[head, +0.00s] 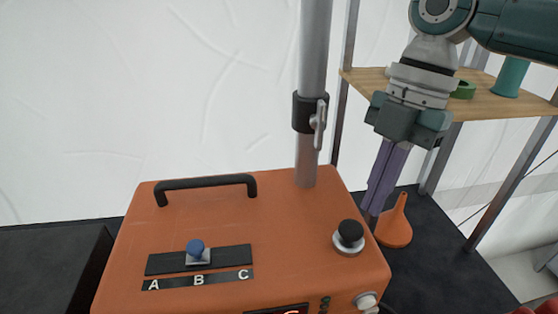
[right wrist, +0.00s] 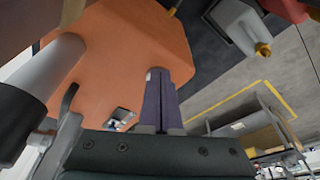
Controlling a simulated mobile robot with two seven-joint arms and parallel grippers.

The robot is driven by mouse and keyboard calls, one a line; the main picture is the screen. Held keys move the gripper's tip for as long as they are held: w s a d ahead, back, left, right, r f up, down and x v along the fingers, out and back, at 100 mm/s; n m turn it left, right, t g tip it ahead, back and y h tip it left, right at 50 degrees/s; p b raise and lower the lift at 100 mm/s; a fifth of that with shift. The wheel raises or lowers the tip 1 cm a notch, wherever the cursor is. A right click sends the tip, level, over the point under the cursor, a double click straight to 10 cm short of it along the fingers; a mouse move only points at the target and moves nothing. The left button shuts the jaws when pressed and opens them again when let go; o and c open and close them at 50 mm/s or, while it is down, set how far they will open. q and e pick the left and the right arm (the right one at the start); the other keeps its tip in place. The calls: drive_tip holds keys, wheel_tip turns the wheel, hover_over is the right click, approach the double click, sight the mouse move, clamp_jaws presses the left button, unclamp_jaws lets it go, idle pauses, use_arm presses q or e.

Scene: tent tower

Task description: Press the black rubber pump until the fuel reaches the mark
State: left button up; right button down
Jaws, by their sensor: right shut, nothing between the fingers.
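The black rubber pump (head: 350,232) is a round black knob on a pale metal collar, at the right front of the orange box's top (head: 270,215) in the head view. My right gripper (head: 374,208) points down with its purple fingers shut and empty. Its tips appear just right of and above the pump in the picture; contact with it cannot be made out. In the right wrist view the shut fingers (right wrist: 159,78) show against the orange box (right wrist: 120,50); I cannot pick out the pump there. No fuel level or mark is visible. My left gripper is out of view.
A grey pole (head: 314,60) with a black clamp (head: 310,112) rises from the box behind the pump. An orange funnel (head: 394,226) stands right; a wooden shelf (head: 500,100) is behind.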

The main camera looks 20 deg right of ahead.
drive_tip(key=b+v, duration=0.2)
drive_tip(key=v, duration=0.8)
idle(1.2)
